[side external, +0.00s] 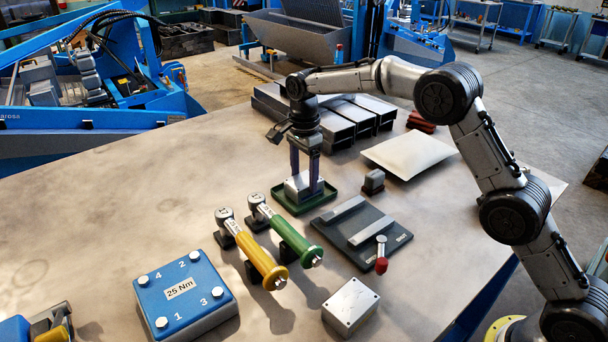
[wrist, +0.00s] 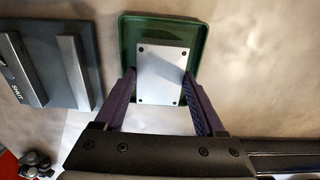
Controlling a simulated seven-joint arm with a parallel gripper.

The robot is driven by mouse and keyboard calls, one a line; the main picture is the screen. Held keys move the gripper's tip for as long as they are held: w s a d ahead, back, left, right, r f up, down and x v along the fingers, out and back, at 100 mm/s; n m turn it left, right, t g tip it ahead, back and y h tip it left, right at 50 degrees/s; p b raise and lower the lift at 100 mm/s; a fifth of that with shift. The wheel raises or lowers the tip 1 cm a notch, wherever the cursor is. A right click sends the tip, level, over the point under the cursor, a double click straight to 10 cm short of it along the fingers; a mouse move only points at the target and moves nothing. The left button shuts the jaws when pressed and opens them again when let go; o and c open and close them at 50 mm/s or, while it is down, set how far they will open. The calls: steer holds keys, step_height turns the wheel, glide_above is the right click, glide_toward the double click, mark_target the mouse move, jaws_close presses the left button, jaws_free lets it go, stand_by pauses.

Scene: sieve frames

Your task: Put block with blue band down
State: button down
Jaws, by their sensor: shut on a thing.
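My gripper (side external: 306,176) points down over a small green tray (side external: 287,208) and is shut on a silver metal block (side external: 296,189). In the wrist view the block (wrist: 161,72) shows a plain plate face with corner screws between my two fingers (wrist: 158,84), inside the outline of the green tray (wrist: 201,28). I cannot tell whether the block touches the tray floor. No blue band is clear on it in either view. A second silver block (side external: 351,307) stands apart on the table near the front edge.
A dark plate with grey bars (side external: 361,236) and a red-tipped lever (side external: 381,256) lies right of the tray. A blue box (side external: 184,293) is front left. Grey channels (side external: 345,118) lie behind. The left tabletop is clear.

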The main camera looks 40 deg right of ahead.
mark_target(304, 179)
jaws_free()
steer(key=shift+f, duration=0.1)
step_height(304, 179, up, 12)
stand_by(0.7)
steer(key=shift+r, duration=0.2)
